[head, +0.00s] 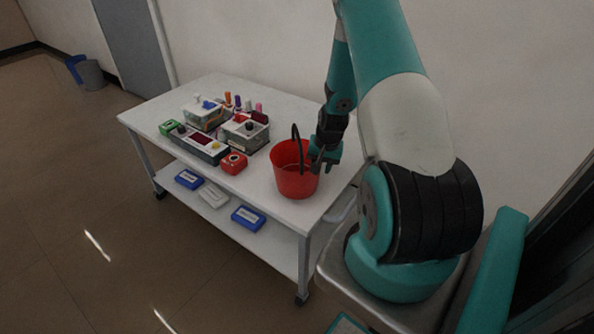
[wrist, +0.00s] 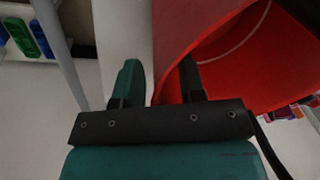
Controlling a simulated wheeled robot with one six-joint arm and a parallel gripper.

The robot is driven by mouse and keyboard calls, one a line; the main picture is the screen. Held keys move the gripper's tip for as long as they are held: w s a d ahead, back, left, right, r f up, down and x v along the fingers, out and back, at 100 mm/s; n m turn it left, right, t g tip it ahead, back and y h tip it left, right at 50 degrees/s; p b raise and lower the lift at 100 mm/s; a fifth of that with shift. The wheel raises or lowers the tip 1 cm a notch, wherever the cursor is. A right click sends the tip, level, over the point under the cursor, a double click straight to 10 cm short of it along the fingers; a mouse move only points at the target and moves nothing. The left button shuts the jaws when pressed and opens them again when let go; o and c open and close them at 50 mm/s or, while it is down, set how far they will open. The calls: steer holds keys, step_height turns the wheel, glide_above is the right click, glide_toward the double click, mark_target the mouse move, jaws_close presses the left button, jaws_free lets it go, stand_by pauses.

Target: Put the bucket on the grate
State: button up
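The red bucket (head: 293,180) stands upright at the right end of the white table, with its black handle (head: 297,145) raised. My gripper (head: 319,165) is at the bucket's right rim. In the wrist view the bucket (wrist: 235,65) fills the upper right. My gripper (wrist: 160,78) is open there, one finger outside the bucket and the other over its inner side, with the wall between them. A small gap shows beside the outer finger; contact on the inner side is unclear. I cannot make out a grate in either view.
The white table (head: 160,113) carries several bottles, boxes and a grey device (head: 199,144) left of the bucket. A red box (head: 234,163) is nearest to it. Blue boxes (head: 248,218) lie on the lower shelf. A grey bin (head: 91,75) stands on the floor far left.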

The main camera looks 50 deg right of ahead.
jaws_close()
steer(key=shift+r, duration=0.15)
